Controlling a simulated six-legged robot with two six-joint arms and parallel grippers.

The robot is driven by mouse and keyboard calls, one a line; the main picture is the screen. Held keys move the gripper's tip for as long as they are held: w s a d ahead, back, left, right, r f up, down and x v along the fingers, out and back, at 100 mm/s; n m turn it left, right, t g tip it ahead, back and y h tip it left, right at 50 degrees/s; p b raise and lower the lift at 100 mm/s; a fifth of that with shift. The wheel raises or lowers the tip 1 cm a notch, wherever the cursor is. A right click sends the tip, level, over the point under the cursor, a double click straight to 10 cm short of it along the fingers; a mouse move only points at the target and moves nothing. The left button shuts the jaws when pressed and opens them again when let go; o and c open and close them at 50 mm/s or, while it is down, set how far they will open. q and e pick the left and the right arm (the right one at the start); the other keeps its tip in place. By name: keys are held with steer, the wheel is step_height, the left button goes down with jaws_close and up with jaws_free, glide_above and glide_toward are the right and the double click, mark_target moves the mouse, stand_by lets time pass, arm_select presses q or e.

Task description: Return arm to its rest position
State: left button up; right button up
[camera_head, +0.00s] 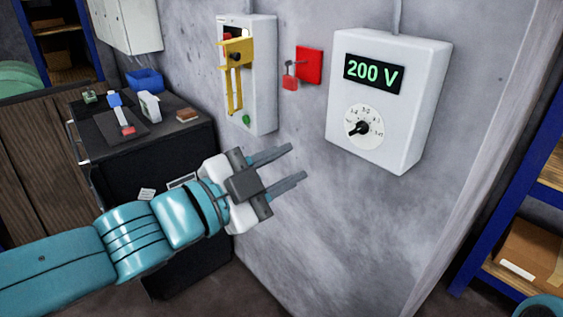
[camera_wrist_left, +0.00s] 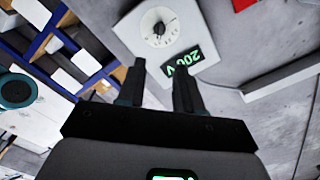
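My left arm comes in from the left in the head view, and its gripper (camera_head: 297,166) is in front of the grey wall, below the voltage box. Its two dark fingers are apart with nothing between them. The left wrist view also shows the two fingers (camera_wrist_left: 160,88) apart and empty, with the voltage box (camera_wrist_left: 165,35) beyond them. In the head view this white voltage box (camera_head: 418,110) has a display reading 200 V and a round dial (camera_head: 361,128). My right gripper is not in view.
A white switch box with a yellow bar (camera_head: 236,75) hangs on the wall, with a red padlock (camera_head: 290,80) and red plate (camera_head: 309,66) beside it. A dark cabinet (camera_head: 160,148) with small items stands at left. Blue shelving (camera_head: 505,190) stands at right.

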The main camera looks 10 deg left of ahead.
arm_select(q)
steer(key=w+a+f+n+g+y+p, duration=0.1)
steer(key=w+f+n+g+y+p, duration=0.15)
steer(key=f, duration=1.25)
steer(key=w+a+f+n+g+y+p, duration=0.1)
steer(key=w+f+n+g+y, duration=0.2)
steer(key=f, duration=1.1)
steer(key=s+f+n+g+y+p, duration=0.1)
steer(key=s+f+n+g, duration=0.7)
steer(key=s+f, duration=1.4)
steer(key=f+n, duration=0.1)
steer(key=n, duration=0.3)
steer(key=shift+a+f+n+g, duration=0.2)
steer(key=shift+a+n+g, duration=0.15)
steer(key=shift+a, duration=0.05)
steer(key=shift+o, duration=0.3)
steer(key=shift+s, duration=0.1)
